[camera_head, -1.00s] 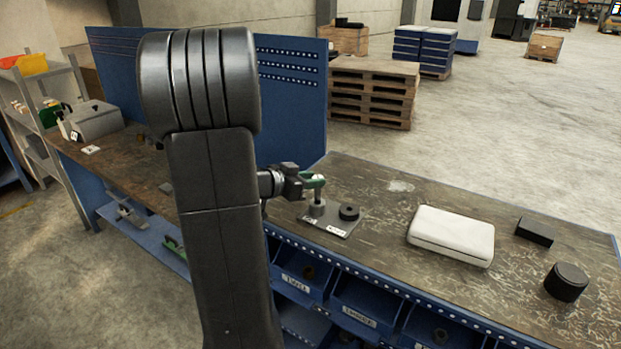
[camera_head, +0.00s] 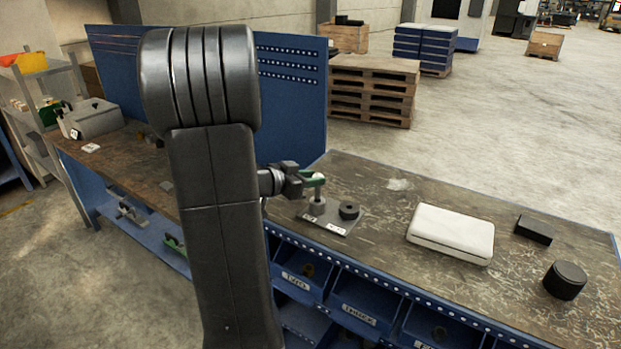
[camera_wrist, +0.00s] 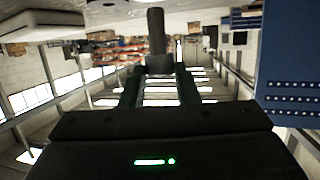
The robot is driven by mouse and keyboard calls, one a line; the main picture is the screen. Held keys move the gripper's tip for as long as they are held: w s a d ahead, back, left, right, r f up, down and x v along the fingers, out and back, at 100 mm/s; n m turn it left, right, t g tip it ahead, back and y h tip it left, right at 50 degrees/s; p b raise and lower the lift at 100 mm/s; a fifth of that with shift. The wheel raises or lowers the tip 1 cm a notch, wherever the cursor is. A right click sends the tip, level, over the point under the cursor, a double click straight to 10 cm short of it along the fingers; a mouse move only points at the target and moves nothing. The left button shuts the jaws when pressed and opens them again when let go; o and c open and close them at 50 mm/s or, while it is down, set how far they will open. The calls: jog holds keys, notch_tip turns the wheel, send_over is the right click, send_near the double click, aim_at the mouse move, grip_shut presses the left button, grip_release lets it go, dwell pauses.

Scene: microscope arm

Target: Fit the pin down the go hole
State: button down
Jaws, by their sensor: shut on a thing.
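My gripper (camera_head: 315,179) has green fingers and is over the gauge plate. In the wrist view my gripper (camera_wrist: 160,88) is shut on the pin (camera_wrist: 157,30), a dark grey cylinder with a wider block between the fingers. In the head view the pin (camera_head: 318,194) hangs upright below the fingers, above or at the top of a grey cylindrical block (camera_head: 317,207). I cannot tell if its tip is inside a hole. A black ring-shaped block (camera_head: 349,210) stands to the right on the same grey plate (camera_head: 339,224). White labels lie at the plate's front; their text is unreadable.
A white case (camera_head: 450,232), a black box (camera_head: 534,229) and a black round piece (camera_head: 565,280) stand on the bench to the right. A blue pegboard (camera_head: 292,110) rises behind. Blue bins (camera_head: 365,300) hang below the front edge. Bench between plate and case is clear.

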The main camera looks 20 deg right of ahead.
jog(key=shift+f+b, duration=0.8)
jog(key=shift+f, duration=1.2)
jog(key=c, duration=1)
grip_release()
jog(key=shift+c, duration=0.2)
jog(key=b+v, duration=0.1)
jog(key=v, duration=1.2)
jog(key=shift+s+a+r+b, duration=0.15)
jog(key=shift+s+a+b, duration=0.1)
jog(key=shift+a+b, duration=0.1)
jog(key=shift+d, duration=0.15)
jog(key=p+x, duration=0.1)
jog(key=x, duration=1.2)
jog(key=shift+w+d+p, duration=0.25)
jog(key=shift+d+p, duration=0.05)
jog(key=shift+p, duration=0.1)
jog(key=shift+a, duration=0.1)
